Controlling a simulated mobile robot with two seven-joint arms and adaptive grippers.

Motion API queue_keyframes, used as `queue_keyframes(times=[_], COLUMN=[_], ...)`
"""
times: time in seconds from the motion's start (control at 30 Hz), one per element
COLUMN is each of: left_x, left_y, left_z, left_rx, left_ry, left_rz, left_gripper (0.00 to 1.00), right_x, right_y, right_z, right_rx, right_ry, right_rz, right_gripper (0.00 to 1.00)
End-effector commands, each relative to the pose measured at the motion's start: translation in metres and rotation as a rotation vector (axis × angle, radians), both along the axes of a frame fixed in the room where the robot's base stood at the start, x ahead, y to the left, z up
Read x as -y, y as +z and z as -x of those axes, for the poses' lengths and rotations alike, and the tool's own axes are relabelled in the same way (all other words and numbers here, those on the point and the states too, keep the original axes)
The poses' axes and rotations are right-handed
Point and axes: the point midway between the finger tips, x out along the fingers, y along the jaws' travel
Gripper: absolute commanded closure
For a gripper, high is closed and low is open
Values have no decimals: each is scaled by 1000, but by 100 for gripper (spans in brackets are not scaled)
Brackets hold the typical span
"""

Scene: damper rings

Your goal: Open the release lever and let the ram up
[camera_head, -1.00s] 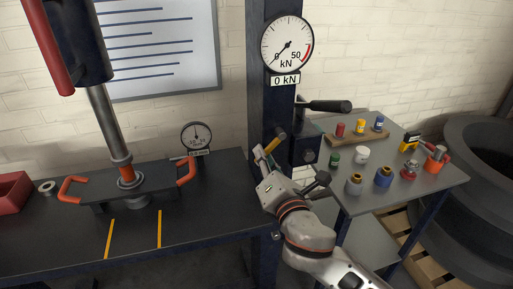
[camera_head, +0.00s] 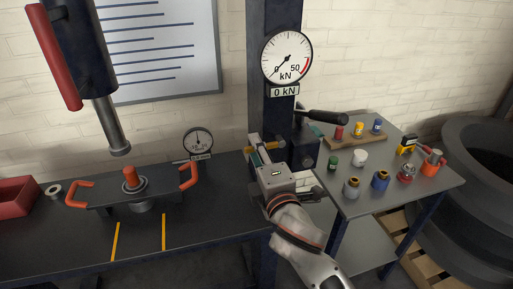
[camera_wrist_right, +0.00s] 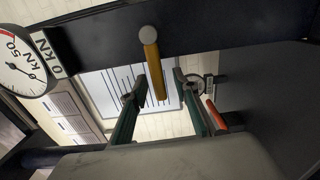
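The press ram (camera_head: 106,125) is a chrome rod under a dark cylinder with a red side tube. Its lower end hangs clear above an orange piece (camera_head: 129,177) on the dark plate with orange handles (camera_head: 100,194). The release lever (camera_head: 270,145) is yellow and sits on the dark column. The right wrist view shows it as a yellow bar with a grey ball end (camera_wrist_right: 153,65). My right gripper (camera_head: 263,147) is at the lever. In the wrist view its two green fingers (camera_wrist_right: 160,98) are apart, with the lever between them and gaps visible. My left gripper is out of view.
The force gauge (camera_head: 287,57) and its display (camera_head: 285,90) read 0 kN. A black-handled lever (camera_head: 322,116) juts right from the column. A side table (camera_head: 340,205) holds several coloured pieces. A dial indicator (camera_head: 198,142) stands behind the plate.

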Motion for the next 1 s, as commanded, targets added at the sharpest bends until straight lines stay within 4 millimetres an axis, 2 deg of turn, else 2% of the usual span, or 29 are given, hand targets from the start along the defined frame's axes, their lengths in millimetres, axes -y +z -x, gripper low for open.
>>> queue_keyframes(times=[0.53, 1.0], left_x=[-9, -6], left_y=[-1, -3], left_z=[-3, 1], left_rx=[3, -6], left_ry=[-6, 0], left_rz=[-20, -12], left_gripper=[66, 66], right_x=[5, 7], right_y=[0, 0], right_z=[15, 20], right_rx=[1, 1], right_ry=[0, 0], right_rz=[2, 2], right_gripper=[70, 70])
